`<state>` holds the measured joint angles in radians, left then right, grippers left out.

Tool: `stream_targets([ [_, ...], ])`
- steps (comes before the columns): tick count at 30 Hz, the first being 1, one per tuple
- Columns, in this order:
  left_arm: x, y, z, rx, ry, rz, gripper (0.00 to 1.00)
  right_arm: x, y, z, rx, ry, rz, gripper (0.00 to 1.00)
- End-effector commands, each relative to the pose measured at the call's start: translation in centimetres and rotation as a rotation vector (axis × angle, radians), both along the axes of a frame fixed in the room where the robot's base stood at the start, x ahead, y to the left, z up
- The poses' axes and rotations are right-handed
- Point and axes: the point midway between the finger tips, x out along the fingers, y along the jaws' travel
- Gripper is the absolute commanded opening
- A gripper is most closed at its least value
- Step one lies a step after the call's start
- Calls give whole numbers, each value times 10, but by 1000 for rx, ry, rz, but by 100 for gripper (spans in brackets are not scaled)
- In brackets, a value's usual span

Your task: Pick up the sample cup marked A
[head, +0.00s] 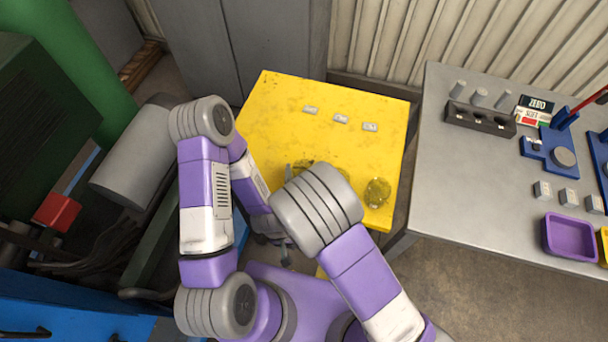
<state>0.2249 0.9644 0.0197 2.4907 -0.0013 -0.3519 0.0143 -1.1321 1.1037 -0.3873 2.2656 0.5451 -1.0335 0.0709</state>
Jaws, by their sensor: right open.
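A yellowish, see-through cup-like thing (377,192) stands near the right front of the yellow table (270,110). Another similar shape shows partly behind my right arm's grey elbow, near the table's middle. I cannot read a letter A on either. My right gripper (294,172) is open; only a bit of it shows over the table beside the partly hidden shape, and the elbow hides the rest. My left gripper (284,252) is low in front of the table, dark and mostly hidden between my arms; its jaws are unclear.
Three small label blocks (341,119) lie in a row on the yellow table. A grey bench (460,180) on the right holds a dark block (480,119), blue fixtures (548,150) and a purple tray (570,237). A grey cylinder (133,155) and green machinery crowd the left.

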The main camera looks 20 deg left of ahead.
Motion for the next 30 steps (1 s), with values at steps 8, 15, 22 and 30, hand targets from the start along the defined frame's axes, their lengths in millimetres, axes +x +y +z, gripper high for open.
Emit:
stream_targets([
  [8,0,0,0,0,0,0,43,0,0,0,0,0,0,52],
  [15,0,0,0,0,0,0,43,0,0,1,0,-1,0,41],
  [22,0,0,8,0,0,0,43,0,0,24,4,-3,0,41],
  [30,0,0,24,0,0,0,43,0,0,79,4,-3,-1,41],
])
